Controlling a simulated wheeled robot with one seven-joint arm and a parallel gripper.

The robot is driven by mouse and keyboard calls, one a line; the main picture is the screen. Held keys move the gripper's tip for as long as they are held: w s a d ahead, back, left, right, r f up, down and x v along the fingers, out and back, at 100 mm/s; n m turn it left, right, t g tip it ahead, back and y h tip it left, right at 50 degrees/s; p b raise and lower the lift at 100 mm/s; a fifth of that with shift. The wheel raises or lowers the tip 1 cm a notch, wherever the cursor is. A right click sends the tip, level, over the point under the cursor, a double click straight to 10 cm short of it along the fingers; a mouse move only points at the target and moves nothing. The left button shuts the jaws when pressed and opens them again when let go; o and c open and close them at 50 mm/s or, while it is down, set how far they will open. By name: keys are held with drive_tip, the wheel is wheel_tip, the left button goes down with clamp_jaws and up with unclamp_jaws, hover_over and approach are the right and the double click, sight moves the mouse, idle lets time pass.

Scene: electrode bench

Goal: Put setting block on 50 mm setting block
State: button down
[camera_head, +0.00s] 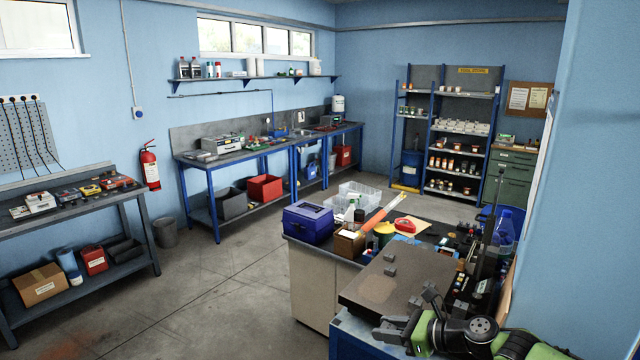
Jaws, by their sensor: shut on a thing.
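A dark grey surface plate (365,290) lies on the near bench. Two small grey blocks stand close together near its far left part: one block (391,257) behind and another block (390,271) in front. I cannot read their sizes, so I cannot tell which is the 50 mm setting block.
Behind the plate are a blue box (308,222), a brown box (349,243), an orange tube (384,211) and a red tape-like item (409,224). A dark upright stand (487,225) and a blue bottle (504,232) crowd the right. The plate's near left is bare.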

wheel_tip(320, 180, down, 13)
drive_tip(key=d+m+t+h+b, duration=0.3)
drive_tip(key=m+t+h, duration=0.1)
drive_tip(key=m+h, duration=0.15)
drive_tip(key=s+d+f+m+t+h+b, duration=0.2)
drive_tip(key=s+f+m+h, duration=0.3)
drive_tip(key=f, duration=0.4)
drive_tip(key=shift+s+d+m+h, duration=0.35)
drive_tip(key=shift+s+d, duration=0.25)
drive_tip(key=shift+d, duration=0.2)
